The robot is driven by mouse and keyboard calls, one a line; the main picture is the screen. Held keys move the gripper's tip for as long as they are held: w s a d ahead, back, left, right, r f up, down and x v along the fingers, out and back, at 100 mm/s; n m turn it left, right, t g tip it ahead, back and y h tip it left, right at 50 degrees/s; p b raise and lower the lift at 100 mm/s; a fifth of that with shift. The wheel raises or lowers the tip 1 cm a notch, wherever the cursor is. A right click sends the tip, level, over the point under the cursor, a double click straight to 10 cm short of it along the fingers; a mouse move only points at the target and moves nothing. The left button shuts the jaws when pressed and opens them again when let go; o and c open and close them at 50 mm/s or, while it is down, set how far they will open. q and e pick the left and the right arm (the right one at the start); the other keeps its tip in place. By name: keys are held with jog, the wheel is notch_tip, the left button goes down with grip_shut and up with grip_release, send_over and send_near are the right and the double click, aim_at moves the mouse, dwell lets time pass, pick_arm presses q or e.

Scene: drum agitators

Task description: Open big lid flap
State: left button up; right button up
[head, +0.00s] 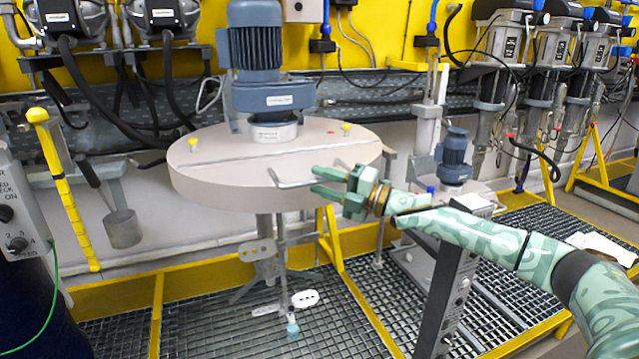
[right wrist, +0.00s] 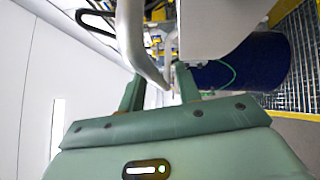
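The big lid (head: 225,185) is a round, pale grey-beige disc, lying level. A straight seam crosses it, with its front part toward me as the flap. A bent grey bar handle (head: 279,184) sticks out at the flap's front edge; it also shows in the right wrist view (right wrist: 131,38). My right gripper (head: 313,181), green, is at the right end of this handle with its fingers apart. In the right wrist view the handle bar runs down toward the gap between the fingers (right wrist: 157,85); contact cannot be told. My left gripper is not in view.
A blue-grey motor (head: 258,50) stands on the lid behind the seam, with yellow knobs near the seam's ends. A smaller agitator motor (head: 454,150) stands to the right. A control box (head: 20,215) is at the left edge. Yellow rails and metal grating lie below.

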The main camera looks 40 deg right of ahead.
jog(key=shift+w+a+r, duration=0.1)
jog(key=shift+w+a, duration=0.15)
jog(key=shift+w, duration=0.15)
